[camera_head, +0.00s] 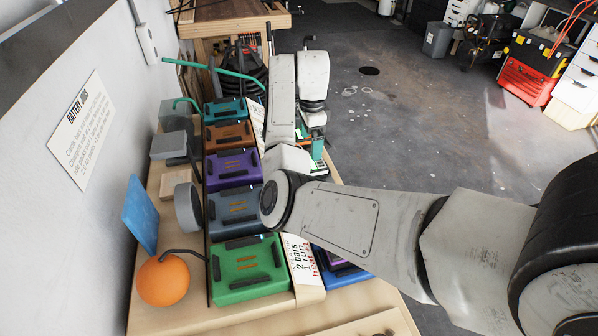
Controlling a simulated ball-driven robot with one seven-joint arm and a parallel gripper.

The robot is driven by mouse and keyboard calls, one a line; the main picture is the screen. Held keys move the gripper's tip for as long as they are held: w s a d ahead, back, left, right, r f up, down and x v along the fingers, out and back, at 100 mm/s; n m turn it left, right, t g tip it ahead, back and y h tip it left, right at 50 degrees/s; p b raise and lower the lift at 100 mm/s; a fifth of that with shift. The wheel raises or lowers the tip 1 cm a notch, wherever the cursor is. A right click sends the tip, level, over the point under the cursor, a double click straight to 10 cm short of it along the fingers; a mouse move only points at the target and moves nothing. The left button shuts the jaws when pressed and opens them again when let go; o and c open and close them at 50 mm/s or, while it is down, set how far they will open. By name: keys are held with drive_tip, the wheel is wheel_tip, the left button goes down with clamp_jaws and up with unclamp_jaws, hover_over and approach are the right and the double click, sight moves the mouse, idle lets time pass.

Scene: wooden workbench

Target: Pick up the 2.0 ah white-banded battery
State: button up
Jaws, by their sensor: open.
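My gripper (316,135) hangs below my wrist over the right side of the bench, near the teal piece (317,150). Its fingers are small and partly hidden, and I see nothing held in it. A row of coloured battery-like blocks lies on the bench: teal (225,111), orange-brown (228,135), purple (232,169), slate blue (235,209) and green (247,268). A blue block (342,273) shows at the lower right, partly behind my arm. I cannot make out a white band or a 2.0 Ah marking on any block. My arm hides much of the right row.
A printed white strip (301,262) separates the block rows. An orange ball (162,281), a blue panel (140,214) and grey pieces (187,207) stand along the left. A wall with a sign (82,130) bounds the bench's left side. Open floor (400,120) lies to the right.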

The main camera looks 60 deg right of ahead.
wheel_tip(320, 180, down, 9)
drive_tip(key=shift+w+f+p, duration=0.1)
drive_tip(key=shift+w+p, duration=0.05)
drive_tip(key=shift+p, duration=0.35)
drive_tip(key=c, duration=1.3)
drive_tip(key=shift+c, duration=0.7)
drive_tip(key=shift+r, duration=0.25)
